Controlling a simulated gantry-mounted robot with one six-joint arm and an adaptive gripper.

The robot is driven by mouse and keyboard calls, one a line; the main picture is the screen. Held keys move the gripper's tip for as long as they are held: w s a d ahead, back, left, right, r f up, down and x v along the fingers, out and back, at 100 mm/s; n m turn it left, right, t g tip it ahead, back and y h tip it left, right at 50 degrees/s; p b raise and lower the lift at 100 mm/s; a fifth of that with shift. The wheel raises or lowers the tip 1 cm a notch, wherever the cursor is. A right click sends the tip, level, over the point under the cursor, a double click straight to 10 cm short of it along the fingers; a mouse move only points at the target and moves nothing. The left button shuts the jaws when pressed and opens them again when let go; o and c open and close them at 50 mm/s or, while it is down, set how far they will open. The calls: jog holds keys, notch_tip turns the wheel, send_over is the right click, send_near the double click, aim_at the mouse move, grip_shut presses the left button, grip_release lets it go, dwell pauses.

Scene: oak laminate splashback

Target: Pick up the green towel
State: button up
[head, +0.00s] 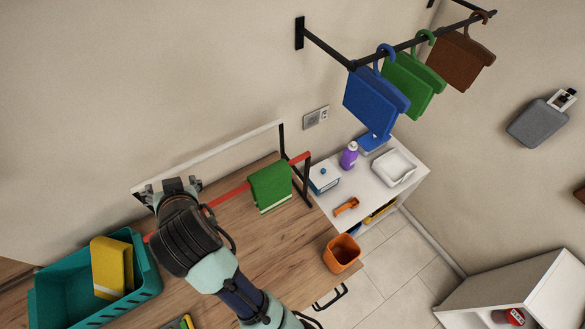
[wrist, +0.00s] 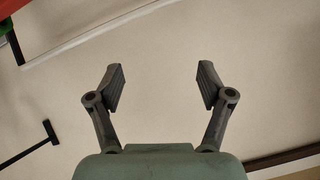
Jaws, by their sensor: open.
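A green towel (head: 270,187) with a pale stripe near its lower edge hangs folded over a red rail (head: 232,194) above the wooden counter. My gripper (head: 175,187) is to the left of the towel in the head view, apart from it and near the white back rail. In the wrist view my gripper (wrist: 162,85) has its two fingers spread, with only plain wall between them. A bit of green (wrist: 5,26) and a red strip (wrist: 38,10) show at that view's top left corner; I cannot tell for certain that the green is the towel.
A teal crate (head: 140,283) holding a yellow item (head: 112,268) stands at the left. An orange bin (head: 342,253) is at the counter's right end. A white side unit (head: 345,222) holds a purple bottle (head: 349,155). Blue, green and brown items hang from a black rack (head: 415,42).

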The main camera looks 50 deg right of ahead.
jog(key=d+f+m+g+h, duration=0.1)
jog(key=d+f+m+g, duration=0.4)
jog(key=d, duration=0.3)
jog(key=m+g, duration=0.8)
jog(key=m, duration=0.2)
send_near(265, 174)
jog(key=x, duration=0.5)
jog(key=shift+d+f, duration=0.1)
jog(key=shift+f, duration=0.3)
jog(key=b+x, duration=0.2)
jog(key=shift+f, duration=0.45)
jog(key=shift+s+d, duration=0.1)
jog(key=shift+d, duration=0.1)
jog(key=p+x, duration=0.1)
jog(key=x, duration=0.3)
jog(key=shift+d+f, duration=0.2)
jog(key=shift+f, duration=0.2)
jog(key=shift+f, duration=0.25)
